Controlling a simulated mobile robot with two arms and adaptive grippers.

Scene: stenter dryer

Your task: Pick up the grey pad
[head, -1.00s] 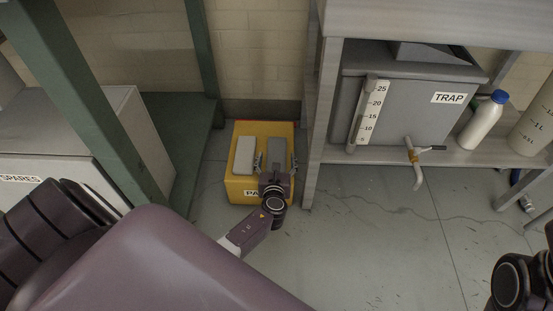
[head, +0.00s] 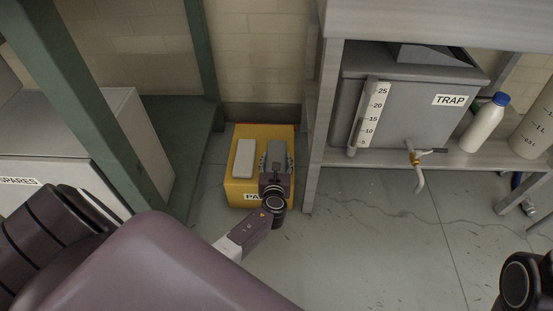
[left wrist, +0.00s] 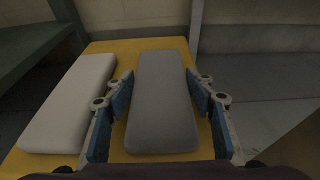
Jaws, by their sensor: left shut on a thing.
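The grey pad (left wrist: 163,95) lies lengthwise between the blue-lined fingers of my left gripper (left wrist: 162,110) in the left wrist view. In the head view the grey pad (head: 277,150) shows at the far end of my left gripper (head: 276,165), which covers its near part. The left gripper is shut on the grey pad. A white pad (head: 244,158) lies to the left on the same yellow box (head: 235,197), and the white pad also shows in the left wrist view (left wrist: 70,103). Whether the grey pad still touches the box top is hard to tell.
A grey tank marked TRAP (head: 400,110) stands on a shelf to the right, with a white bottle (head: 484,125) beside it. A green frame post (head: 95,110) and a SPARES cabinet (head: 60,165) are at the left. The floor in front is clear.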

